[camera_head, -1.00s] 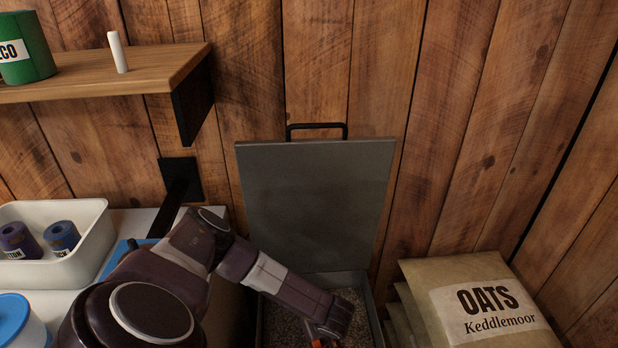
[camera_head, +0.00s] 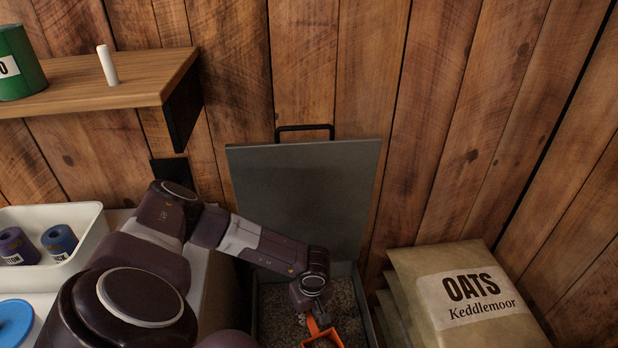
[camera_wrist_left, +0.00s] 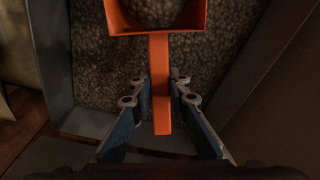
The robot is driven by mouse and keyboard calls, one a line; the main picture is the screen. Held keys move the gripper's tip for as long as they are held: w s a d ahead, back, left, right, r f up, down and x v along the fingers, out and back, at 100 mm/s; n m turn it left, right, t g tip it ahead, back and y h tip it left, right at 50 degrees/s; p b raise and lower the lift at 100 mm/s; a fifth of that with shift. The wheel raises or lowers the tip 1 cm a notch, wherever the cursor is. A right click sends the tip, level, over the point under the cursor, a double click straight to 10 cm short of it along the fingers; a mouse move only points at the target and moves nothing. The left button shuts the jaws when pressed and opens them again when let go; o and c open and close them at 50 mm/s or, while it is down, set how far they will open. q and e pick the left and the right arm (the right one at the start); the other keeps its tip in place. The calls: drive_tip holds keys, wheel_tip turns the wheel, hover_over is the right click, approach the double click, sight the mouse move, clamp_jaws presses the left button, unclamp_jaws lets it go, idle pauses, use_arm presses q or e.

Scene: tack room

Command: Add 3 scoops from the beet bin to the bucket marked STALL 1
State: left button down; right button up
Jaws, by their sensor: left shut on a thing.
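A grey metal bin with its lid (camera_head: 305,195) raised stands against the wall in the head view. Grainy brown feed (camera_head: 350,295) lies inside it; no label shows, so I cannot tell if it is beet. My left gripper (camera_wrist_left: 161,88) is shut on the handle of an orange scoop (camera_wrist_left: 160,65). The scoop also shows over the bin's opening in the head view (camera_head: 325,340). In the left wrist view the scoop is cut off by the top edge, and dark grain shows within its frame; I cannot tell if it is filled. The bucket and my right gripper are not in view.
Stacked oats sacks (camera_head: 470,300) stand right of the bin. At left, a white tray (camera_head: 75,270) holds two rolls, with a blue-lidded tub (camera_head: 12,322) in front. A wooden shelf (camera_head: 110,90) juts from the wall above, bearing a green can (camera_head: 18,65).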

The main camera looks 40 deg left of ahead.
use_arm(q)
drive_tip(key=shift+h, duration=0.6)
drive_tip(key=r+p, duration=0.1)
drive_tip(key=r, duration=0.1)
drive_tip(key=a+r+p, duration=0.1)
drive_tip(key=r+p, duration=0.1)
drive_tip(key=r, duration=0.1)
drive_tip(key=r+p, duration=0.1)
drive_tip(key=r, duration=0.2)
drive_tip(key=shift+w+a, duration=0.25)
drive_tip(key=shift+a, duration=0.1)
drive_tip(key=shift+w+a+r+g+h+p, duration=0.15)
drive_tip(key=shift+r+p, duration=0.25)
drive_tip(key=shift+r, duration=0.25)
drive_tip(key=shift+s+a+r+g+h+p, duration=0.15)
drive_tip(key=shift+r+p, duration=0.25)
drive_tip(key=shift+r, duration=0.25)
drive_tip(key=shift+w, duration=0.15)
